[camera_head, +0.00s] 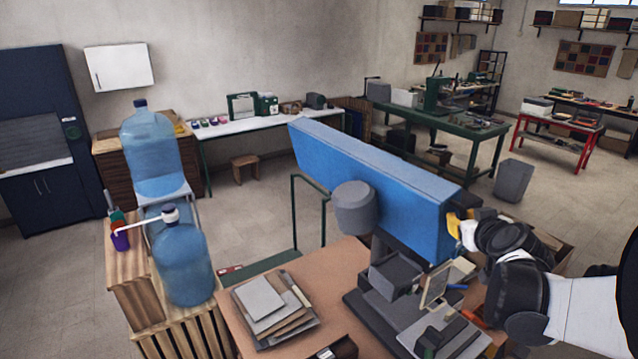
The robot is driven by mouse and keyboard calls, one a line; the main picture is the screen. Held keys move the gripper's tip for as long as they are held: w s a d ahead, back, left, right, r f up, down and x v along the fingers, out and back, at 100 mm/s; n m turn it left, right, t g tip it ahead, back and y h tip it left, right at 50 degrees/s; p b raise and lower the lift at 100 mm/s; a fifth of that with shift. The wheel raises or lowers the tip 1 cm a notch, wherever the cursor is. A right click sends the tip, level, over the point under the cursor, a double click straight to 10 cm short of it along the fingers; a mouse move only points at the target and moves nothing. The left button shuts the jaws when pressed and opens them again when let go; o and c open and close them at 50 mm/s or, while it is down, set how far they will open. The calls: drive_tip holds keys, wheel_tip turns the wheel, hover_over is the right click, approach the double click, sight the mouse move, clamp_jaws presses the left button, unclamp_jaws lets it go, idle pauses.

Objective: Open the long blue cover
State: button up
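The long blue cover (375,180) is a big box-like shape over a grey bench machine. It runs from the upper left down to its right end near my gripper, and it looks shut. A grey round housing (354,207) sits under its middle on the near side.
The machine's grey base (415,325) stands on a brown table (345,262) with a stack of boards (268,303) at the left. Blue water bottles (185,265) stand further left. A green-legged bench (440,122) and a grey bin (513,180) are behind, with open floor around.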

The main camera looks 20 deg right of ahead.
drive_tip(key=shift+c, duration=0.3)
drive_tip(key=shift+s, duration=0.1)
clamp_jaws()
drive_tip(key=w+d+r+m+g+y, duration=0.1)
drive_tip(key=d+r+m+y, duration=0.1)
drive_tip(key=d, duration=0.4)
drive_tip(key=shift+y+p, duration=0.4)
drive_tip(key=shift+p, duration=0.05)
drive_tip(key=shift+w, duration=0.1)
drive_tip(key=shift+o, duration=0.3)
unclamp_jaws()
drive_tip(key=shift+w+d, duration=0.1)
